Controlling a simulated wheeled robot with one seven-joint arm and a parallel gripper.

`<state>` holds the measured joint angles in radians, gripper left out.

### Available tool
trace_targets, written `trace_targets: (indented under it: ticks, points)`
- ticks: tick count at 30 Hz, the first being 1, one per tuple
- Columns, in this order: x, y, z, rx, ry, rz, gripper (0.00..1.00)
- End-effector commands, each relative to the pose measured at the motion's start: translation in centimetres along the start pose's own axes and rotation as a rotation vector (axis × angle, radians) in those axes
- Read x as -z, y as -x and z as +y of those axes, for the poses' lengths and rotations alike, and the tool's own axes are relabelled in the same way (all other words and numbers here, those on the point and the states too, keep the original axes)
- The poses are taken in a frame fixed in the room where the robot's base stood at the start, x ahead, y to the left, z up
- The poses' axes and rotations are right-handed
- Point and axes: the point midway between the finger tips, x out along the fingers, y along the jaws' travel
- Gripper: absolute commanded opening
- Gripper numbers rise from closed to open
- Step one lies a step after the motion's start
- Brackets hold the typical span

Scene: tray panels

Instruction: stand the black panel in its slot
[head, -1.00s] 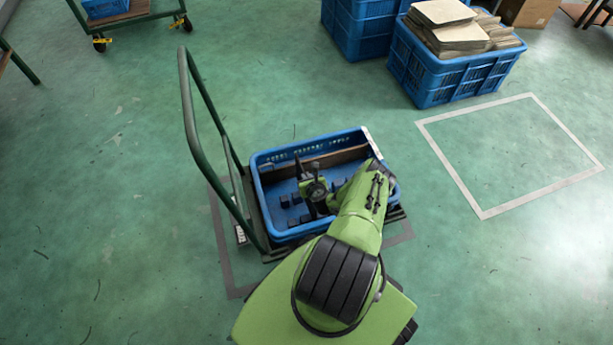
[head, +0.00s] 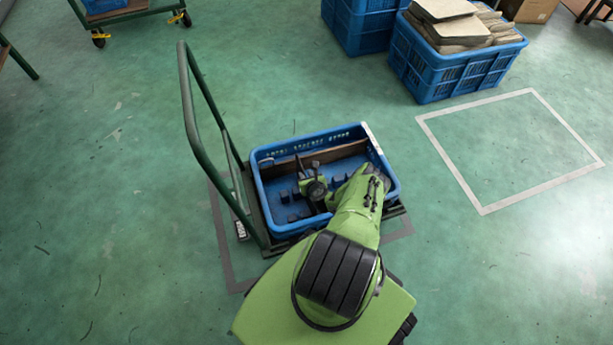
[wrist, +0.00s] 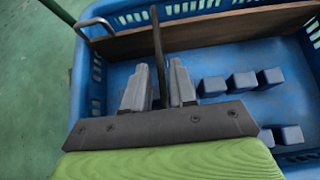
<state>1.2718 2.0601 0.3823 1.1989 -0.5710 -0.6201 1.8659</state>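The black panel (wrist: 157,40) shows edge-on in the wrist view as a thin, dark upright strip between my two fingers. It reaches past the fingertips toward the back of the blue tray. My gripper (wrist: 158,80) is inside the tray, with one grey finger on each side of the panel. Narrow gaps seem to show between fingers and panel, so it looks open around it. In the head view my gripper (head: 318,190) is over the tray's middle, and the arm hides its right front. The panel's lower edge and its slot are hidden.
The blue tray (head: 393,183) sits on a cart with a green handle (head: 187,110). A brown board (head: 345,151) stands along its back. Several dark blue blocks (wrist: 242,82) rise from its floor. Blue crates (head: 440,85) stand at the back right, and a marked floor square is clear.

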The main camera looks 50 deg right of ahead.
Motion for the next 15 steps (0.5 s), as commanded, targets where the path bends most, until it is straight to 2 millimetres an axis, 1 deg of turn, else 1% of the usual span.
trace_targets:
  ticks: [1,2,9,11,14,15]
  points:
    - [0.0,0.0,0.0,0.000,0.000,0.000,0.34]
    - [0.0,0.0,0.0,0.000,0.000,0.000,0.38]
    - [0.0,0.0,0.0,0.000,0.000,0.001,0.38]
    - [0.0,0.3,0.0,0.000,0.000,0.002,0.38]
    - [-0.2,1.9,0.0,0.000,-0.003,0.003,0.38]
    - [-0.3,2.9,0.0,-0.001,-0.003,0.004,0.38]
